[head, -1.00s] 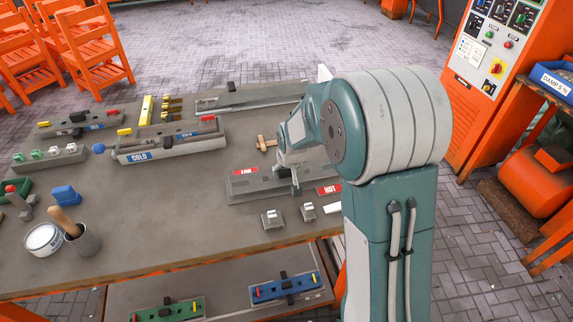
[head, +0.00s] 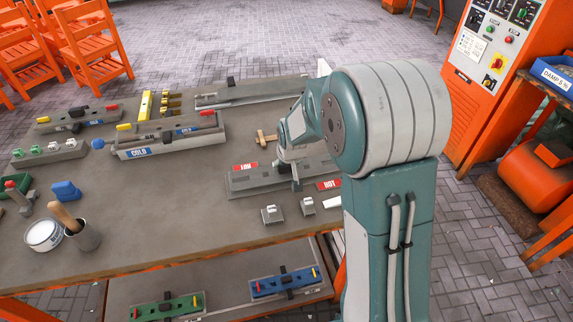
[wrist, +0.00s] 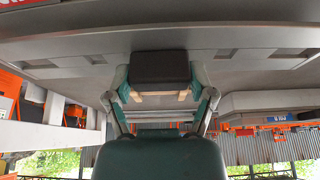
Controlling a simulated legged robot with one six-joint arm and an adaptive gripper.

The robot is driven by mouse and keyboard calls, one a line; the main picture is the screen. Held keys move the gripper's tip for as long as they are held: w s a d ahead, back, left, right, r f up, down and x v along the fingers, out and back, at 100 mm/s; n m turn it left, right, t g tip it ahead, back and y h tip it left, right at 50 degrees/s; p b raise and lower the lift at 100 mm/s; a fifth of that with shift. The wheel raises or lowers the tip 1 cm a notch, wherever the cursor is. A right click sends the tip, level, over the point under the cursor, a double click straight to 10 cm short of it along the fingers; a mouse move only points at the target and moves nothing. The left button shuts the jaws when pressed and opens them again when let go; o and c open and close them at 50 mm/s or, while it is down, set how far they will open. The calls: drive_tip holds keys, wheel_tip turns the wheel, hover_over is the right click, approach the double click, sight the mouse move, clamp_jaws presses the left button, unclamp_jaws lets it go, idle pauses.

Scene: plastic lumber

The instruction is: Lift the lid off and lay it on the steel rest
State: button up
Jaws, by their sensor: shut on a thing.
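A grey lid (head: 265,180) with a red label lies along the mould marked HOT (head: 328,184), right of the table's middle. My gripper (head: 294,178) reaches down over it from the right. In the wrist view my gripper (wrist: 162,98) is shut on the lid's black handle (wrist: 160,68), one finger at each side. The lid's grey underside or face (wrist: 230,55) spans the top of that view. I cannot tell whether the lid is clear of the mould. A long low steel piece (head: 270,93) at the table's back may be the steel rest.
The COLD mould (head: 138,152) with its own lid stands on the left half. A small wooden cross-shaped piece (head: 265,138) and two small metal blocks (head: 272,214) lie near my gripper. A cup with a wooden handle (head: 84,238) is front left. The table's front middle is clear.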

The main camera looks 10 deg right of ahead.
drive_tip(key=shift+f, duration=0.55)
idle(0.9)
drive_tip(key=o, duration=1.3)
drive_tip(key=shift+c, duration=0.2)
drive_tip(key=shift+r, duration=3.5)
